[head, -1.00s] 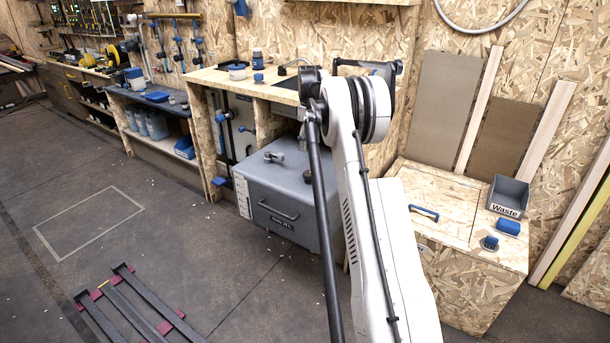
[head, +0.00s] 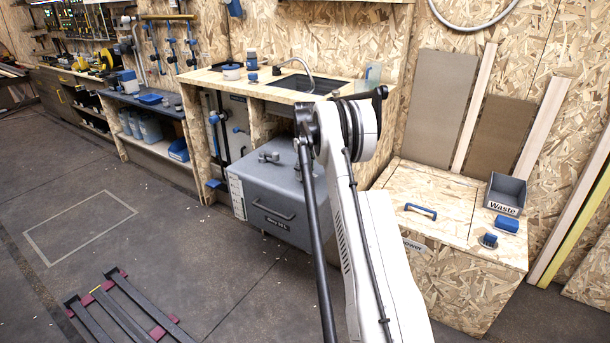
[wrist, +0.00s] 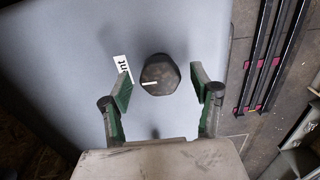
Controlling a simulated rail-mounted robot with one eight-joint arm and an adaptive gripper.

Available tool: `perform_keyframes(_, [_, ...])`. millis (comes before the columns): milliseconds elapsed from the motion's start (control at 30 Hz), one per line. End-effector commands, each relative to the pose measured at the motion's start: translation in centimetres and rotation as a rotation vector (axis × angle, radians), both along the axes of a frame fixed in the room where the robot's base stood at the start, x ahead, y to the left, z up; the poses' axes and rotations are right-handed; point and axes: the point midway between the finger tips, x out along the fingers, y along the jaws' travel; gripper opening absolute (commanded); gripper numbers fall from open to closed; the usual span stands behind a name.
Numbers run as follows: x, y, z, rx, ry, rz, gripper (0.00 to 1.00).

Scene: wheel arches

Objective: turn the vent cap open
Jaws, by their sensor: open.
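The vent cap (wrist: 160,76) is a dark, several-sided knob with a short white line on its face. It sits on a smooth grey surface (wrist: 60,70), beside a white label (wrist: 122,66) of which the letters "nt" show. My gripper (wrist: 161,84) is open, with one green-padded finger on each side of the cap in the wrist view. Gaps show between the cap and both fingers; their height over it is hard to tell. In the head view a grey tank (head: 277,190) stands under the counter, and my arm hides its right part and my gripper.
A wooden counter (head: 300,93) with a sink and tap (head: 305,72) stands behind the tank. To the right is a wooden box (head: 440,195) with a blue handle and a grey waste bin (head: 505,194). A dark metal rack (head: 125,310) lies on the floor.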

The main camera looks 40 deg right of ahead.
Motion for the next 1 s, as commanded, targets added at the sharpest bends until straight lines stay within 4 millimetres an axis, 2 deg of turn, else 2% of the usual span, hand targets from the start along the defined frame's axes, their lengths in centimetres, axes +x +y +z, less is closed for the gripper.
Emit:
perform_keyframes(100, [0.00, 0.00, -0.61, 0.000, 0.000, 0.000, 0.59])
perform_keyframes(400, [-0.01, 0.00, -0.67, 0.000, 0.000, 0.000, 0.58])
perform_keyframes(733, [0.00, 0.01, -0.65, 0.000, 0.000, 0.000, 0.14])
perform_keyframes(1000, [0.00, 0.01, -0.62, 0.000, 0.000, -0.027, 0.14])
